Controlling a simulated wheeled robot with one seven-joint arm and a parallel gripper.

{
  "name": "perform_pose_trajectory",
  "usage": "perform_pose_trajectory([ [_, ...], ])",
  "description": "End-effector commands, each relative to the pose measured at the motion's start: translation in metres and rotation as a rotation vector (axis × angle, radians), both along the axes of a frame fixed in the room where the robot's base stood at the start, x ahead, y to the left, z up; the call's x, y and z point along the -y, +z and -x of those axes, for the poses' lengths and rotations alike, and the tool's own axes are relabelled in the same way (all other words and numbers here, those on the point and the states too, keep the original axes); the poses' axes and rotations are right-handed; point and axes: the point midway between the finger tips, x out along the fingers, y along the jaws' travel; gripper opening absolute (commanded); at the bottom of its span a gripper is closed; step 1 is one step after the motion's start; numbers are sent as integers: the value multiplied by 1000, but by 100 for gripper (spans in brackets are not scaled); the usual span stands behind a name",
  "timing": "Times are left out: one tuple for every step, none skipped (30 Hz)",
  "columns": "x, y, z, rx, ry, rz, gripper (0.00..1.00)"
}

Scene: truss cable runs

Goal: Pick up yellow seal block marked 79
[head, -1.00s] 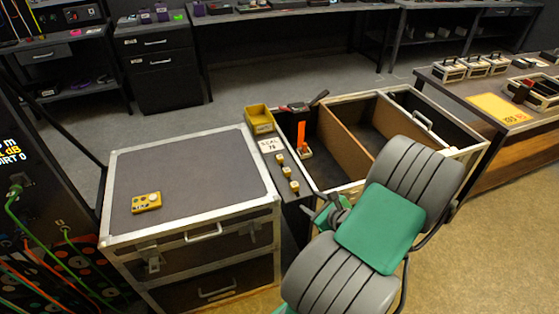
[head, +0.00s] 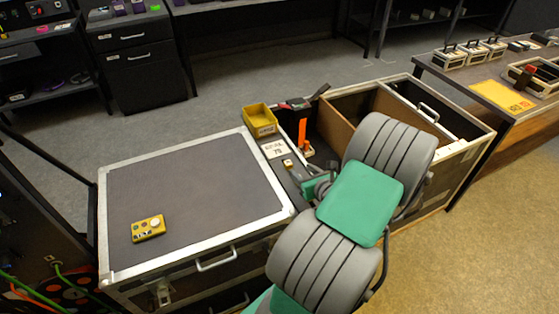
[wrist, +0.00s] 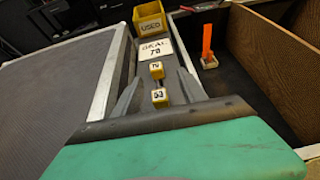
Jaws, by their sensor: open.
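The upper yellow block (wrist: 157,70), whose label looks like 79, stands on a narrow dark strip in the wrist view. A second yellow block (wrist: 160,97), with a different number that looks like 53 or 93, stands nearer to me. My gripper (wrist: 158,78) is open, with one finger on either side of the row of blocks and nothing held. I cannot tell its height above them. In the head view one yellow block (head: 288,164) shows, and my arm hides the rest of the strip.
A white seal sign (head: 275,149) and a yellow bin (head: 259,120) marked USED lie beyond the blocks. A flight case (head: 190,185) with a yellow button box (head: 148,228) stands left. An open case with wooden dividers (head: 365,105) and an orange upright piece (wrist: 207,40) are right.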

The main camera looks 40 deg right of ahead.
Motion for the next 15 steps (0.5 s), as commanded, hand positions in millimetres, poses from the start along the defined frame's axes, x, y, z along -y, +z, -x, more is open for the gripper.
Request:
perform_pose_trajectory([
  [0,-3,-8,0,7,1,49],
  [0,-5,-12,0,10,1,49],
  [0,-8,-19,-1,14,0,49],
  [0,-9,-23,0,17,2,49],
  [-1,-11,-28,0,20,1,49],
  [-1,-14,-34,0,22,1,49],
  [-1,-16,-39,0,23,1,49],
  [0,-19,-44,-1,25,1,49],
  [0,-22,-52,0,26,1,49],
  [1,-24,-57,-1,25,2,49],
  [3,-27,-61,-2,25,2,49],
  [5,-28,-66,-1,24,2,49],
  [6,-30,-69,-1,23,1,49],
  [7,-30,-71,0,22,1,49],
  [9,-31,-72,-1,19,2,49],
])
